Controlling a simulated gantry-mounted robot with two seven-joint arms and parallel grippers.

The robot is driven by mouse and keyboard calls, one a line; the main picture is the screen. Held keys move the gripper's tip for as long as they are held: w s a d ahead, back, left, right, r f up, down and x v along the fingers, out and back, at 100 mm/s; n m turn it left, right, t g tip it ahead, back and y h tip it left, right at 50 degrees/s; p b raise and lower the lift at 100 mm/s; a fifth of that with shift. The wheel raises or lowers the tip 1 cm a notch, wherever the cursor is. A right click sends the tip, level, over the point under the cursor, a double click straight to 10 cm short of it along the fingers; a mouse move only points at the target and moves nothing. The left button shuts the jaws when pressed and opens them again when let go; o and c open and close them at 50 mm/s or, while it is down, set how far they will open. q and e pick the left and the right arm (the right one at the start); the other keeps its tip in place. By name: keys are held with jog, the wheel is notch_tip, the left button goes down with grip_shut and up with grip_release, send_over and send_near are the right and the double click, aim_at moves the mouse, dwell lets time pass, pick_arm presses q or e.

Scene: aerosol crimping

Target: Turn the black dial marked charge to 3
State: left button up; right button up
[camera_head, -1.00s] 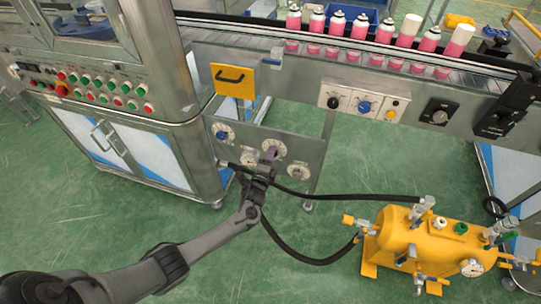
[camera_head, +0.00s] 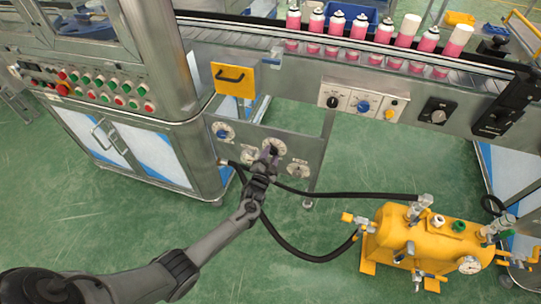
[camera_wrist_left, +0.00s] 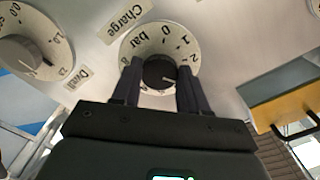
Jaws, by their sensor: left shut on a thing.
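The black charge dial (camera_wrist_left: 160,72) sits on a round white scale plate (camera_wrist_left: 178,40) under a label reading Charge; the picture is upside down. The fingers hide part of the scale, and I cannot tell which number the dial points to. In the head view my left gripper (camera_head: 271,152) is at the scale plate (camera_head: 274,144) on the grey panel. My right gripper is not in view.
A grey dial marked Dwell (camera_wrist_left: 20,52) is beside it. A blue dial (camera_head: 222,131) and another dial (camera_head: 299,171) share the panel. A yellow handled plate (camera_head: 233,80) is above. Black hoses (camera_head: 340,196) run below to a yellow tank (camera_head: 425,240).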

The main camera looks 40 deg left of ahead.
pick_arm(q)
jog(key=shift+n, duration=0.3)
dwell(0.4)
jog(key=o, duration=1.1)
jog(key=shift+c, duration=0.2)
jog(key=shift+s+d+r+p, duration=0.1)
jog(key=shift+s+d+p, duration=0.15)
jog(key=shift+s+p, duration=0.3)
jog(key=p+v, duration=0.3)
jog(key=v, duration=0.6)
jog(key=shift+s+p, duration=0.35)
